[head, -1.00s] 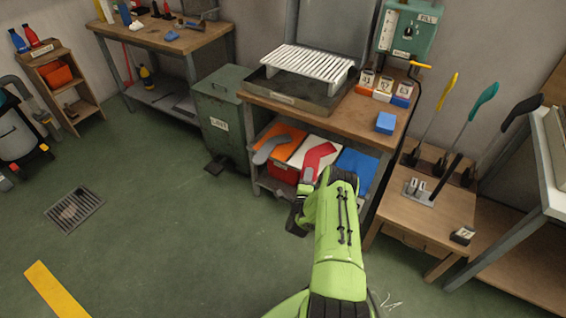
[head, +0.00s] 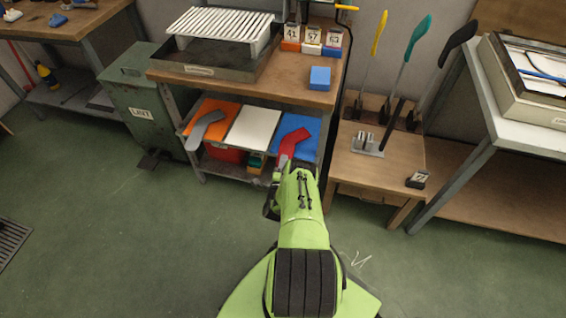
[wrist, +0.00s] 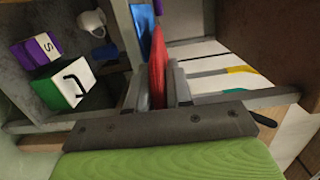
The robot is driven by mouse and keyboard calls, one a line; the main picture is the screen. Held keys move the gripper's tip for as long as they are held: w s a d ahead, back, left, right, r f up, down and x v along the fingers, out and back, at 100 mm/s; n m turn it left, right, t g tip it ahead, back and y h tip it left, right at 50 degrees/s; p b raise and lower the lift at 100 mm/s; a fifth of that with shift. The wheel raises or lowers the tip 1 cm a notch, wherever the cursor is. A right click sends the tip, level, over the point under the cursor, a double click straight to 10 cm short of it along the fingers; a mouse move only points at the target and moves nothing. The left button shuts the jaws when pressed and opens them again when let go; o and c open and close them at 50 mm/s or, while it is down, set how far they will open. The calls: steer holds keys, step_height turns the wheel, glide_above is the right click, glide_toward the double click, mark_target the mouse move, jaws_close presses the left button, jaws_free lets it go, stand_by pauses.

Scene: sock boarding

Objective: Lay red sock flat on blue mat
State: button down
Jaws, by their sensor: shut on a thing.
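The red sock (head: 294,141) is in my gripper (head: 284,164), which is shut on its near end. In the head view the sock overlaps the blue mat (head: 314,129), at the right of a row of mats on the shelf under the bench. In the wrist view the red sock (wrist: 157,68) shows edge-on as a narrow strip between the fingers of my gripper (wrist: 157,88). The blue mat (wrist: 142,22) is just to its left there. I cannot tell whether the sock touches the mat.
A white mat (head: 253,128) lies bare beside the blue one. The bench top (head: 280,85) overhangs the shelf. A small wooden table (head: 377,172) stands to the right; open floor lies in front.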

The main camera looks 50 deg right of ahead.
steer(key=shift+f, duration=0.2)
steer(key=c, duration=0.7)
jaws_free()
steer(key=shift+f, duration=0.15)
steer(key=shift+f, duration=0.35)
steer(key=shift+f, duration=0.1)
